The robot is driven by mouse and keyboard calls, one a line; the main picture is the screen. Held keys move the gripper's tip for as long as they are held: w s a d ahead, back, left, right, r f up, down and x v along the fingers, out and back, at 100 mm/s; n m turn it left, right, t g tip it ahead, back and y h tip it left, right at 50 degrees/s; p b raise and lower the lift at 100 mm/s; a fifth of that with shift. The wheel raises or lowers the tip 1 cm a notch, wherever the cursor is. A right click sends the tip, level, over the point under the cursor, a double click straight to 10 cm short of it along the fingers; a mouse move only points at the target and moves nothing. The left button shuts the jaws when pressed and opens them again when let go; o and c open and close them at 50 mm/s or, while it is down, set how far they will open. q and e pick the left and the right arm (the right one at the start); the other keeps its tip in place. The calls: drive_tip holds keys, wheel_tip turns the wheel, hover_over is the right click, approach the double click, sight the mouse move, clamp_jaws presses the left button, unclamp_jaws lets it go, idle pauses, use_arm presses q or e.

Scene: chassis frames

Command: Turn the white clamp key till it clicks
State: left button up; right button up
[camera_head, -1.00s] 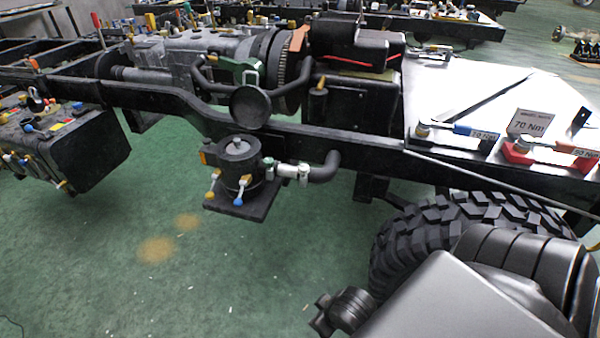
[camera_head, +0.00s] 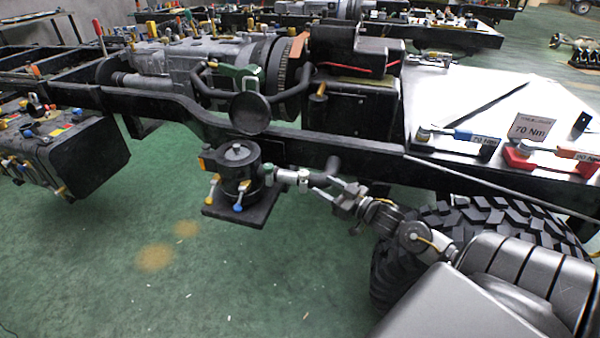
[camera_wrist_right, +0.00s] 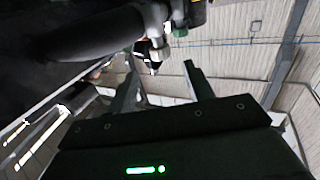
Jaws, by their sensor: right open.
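The white clamp key (camera_head: 303,175) is a small pale piece on the silver clamp (camera_head: 286,171), where the black hose meets the round black canister (camera_head: 238,168). My right gripper (camera_head: 324,187) is just to the right of the key, pointing left at it. Its two fingers are apart and nothing shows between them up close. In the right wrist view my right gripper (camera_wrist_right: 161,78) is open, with a small pale piece, likely the key (camera_wrist_right: 155,58), ahead between the fingertips. I cannot tell whether a finger touches it. My left gripper is not in view.
The dark hose (camera_wrist_right: 95,33) runs close above the fingers in the wrist view. The black chassis rail (camera_head: 350,145) passes over the clamp, and a large tyre (camera_head: 475,220) is below my right arm. Yellow and blue keys (camera_head: 238,207) sit on the canister bracket. The green floor is clear.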

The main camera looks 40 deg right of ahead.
sight(302, 171)
drive_tip(key=w, duration=0.3)
drive_tip(key=w+a+b, duration=0.1)
drive_tip(key=w, duration=0.6)
drive_tip(key=shift+a, duration=0.3)
drive_tip(key=shift+w+a, duration=0.1)
drive_tip(key=shift+w, duration=0.25)
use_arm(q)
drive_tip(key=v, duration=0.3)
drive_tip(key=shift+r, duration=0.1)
use_arm(e)
drive_tip(key=shift+c, duration=1.1)
drive_tip(key=c, duration=0.7)
drive_tip(key=shift+c, duration=0.3)
